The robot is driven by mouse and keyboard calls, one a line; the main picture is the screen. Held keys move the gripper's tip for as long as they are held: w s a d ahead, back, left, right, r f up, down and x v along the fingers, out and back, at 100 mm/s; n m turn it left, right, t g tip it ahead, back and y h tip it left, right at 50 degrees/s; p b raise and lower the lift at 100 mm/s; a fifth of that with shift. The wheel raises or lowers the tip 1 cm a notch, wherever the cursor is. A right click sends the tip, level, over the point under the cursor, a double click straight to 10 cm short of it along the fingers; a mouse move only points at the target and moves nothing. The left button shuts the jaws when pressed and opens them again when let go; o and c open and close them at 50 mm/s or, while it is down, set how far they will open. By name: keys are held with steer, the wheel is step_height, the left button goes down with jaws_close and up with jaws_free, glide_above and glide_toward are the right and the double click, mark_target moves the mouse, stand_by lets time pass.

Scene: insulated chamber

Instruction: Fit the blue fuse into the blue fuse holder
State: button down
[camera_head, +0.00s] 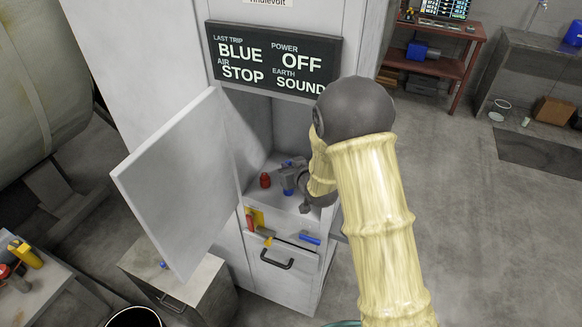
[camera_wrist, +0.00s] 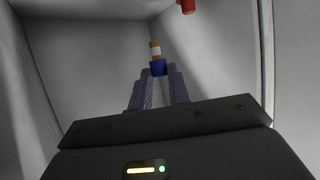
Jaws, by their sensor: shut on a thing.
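My gripper (camera_wrist: 157,88) is inside the open cabinet compartment. Its fingers are closed around a small piece with a blue band, a white middle and orange-brown parts, which looks like the blue fuse (camera_wrist: 157,68). The piece sticks out past the fingertips. In the head view, my gripper (camera_head: 291,178) is partly hidden by my wrist. A blue part (camera_head: 288,191) shows there just by the fingers; I cannot tell whether it is the fuse or the blue holder. No separate blue holder can be made out clearly in the wrist view.
A red piece (camera_head: 265,180) stands left of my gripper in the compartment. The cabinet door (camera_head: 178,180) hangs open at left. A sign (camera_head: 273,60) above reads BLUE, OFF, STOP, SOUND.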

steer(key=shift+w+f+b, duration=0.15)
steer(key=shift+f+b, duration=0.95)
steer(key=shift+f, duration=0.25)
steer(key=shift+w+f+b, duration=0.1)
steer(key=shift+f+b, duration=0.95)
steer(key=shift+f, duration=0.3)
steer(key=shift+d, duration=0.1)
steer(key=shift+s+r, duration=0.1)
steer(key=shift+s, duration=0.15)
steer(key=shift+w, duration=0.2)
steer(key=shift+f, duration=1.7)
stand_by(1.1)
